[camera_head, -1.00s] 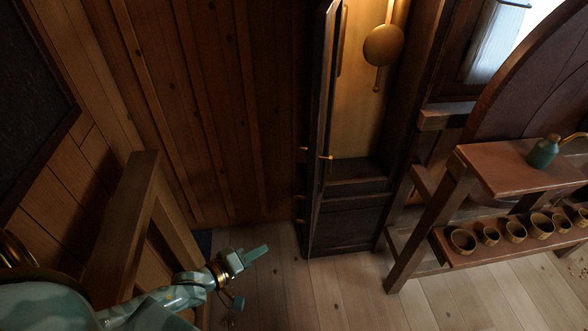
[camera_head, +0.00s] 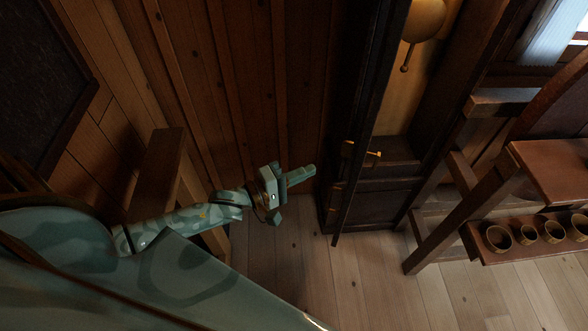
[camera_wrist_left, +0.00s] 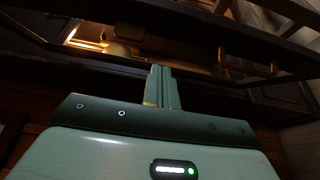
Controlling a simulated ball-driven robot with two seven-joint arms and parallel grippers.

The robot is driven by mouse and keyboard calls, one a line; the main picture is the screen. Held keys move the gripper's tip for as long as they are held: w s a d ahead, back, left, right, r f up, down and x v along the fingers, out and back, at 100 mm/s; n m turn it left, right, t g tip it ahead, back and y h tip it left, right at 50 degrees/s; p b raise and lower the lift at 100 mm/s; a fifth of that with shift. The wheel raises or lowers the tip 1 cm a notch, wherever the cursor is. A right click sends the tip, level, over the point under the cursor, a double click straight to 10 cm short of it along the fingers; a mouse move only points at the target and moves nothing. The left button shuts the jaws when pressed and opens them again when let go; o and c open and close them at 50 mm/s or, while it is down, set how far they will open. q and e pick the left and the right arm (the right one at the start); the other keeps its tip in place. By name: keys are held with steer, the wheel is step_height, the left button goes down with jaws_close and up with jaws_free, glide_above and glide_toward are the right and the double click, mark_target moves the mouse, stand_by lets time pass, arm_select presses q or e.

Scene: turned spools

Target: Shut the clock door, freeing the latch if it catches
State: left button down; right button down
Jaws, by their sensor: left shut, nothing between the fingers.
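The clock door (camera_head: 372,120) is a dark, narrow panel seen almost edge-on in the head view, standing open from the tall clock case (camera_head: 372,197). A brass latch (camera_head: 374,153) sticks out to the right near the door's lower part. The brass pendulum (camera_head: 422,20) hangs inside the lit case. My left gripper (camera_head: 312,170) is shut and empty, left of the door and apart from it. In the left wrist view its closed fingers (camera_wrist_left: 162,88) point toward dark wood, with the lit case interior beyond. My right gripper is not in view.
A wooden bench (camera_head: 565,170) with a lower shelf of several small cups (camera_head: 527,235) stands right of the clock. A wooden post frame (camera_head: 155,178) is close to my left arm. The plank floor (camera_head: 300,260) in front of the clock is clear.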

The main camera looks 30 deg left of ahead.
arm_select(q)
steer(key=w+d, duration=0.5)
steer(key=d, duration=0.1)
steer(key=shift+d, duration=0.2)
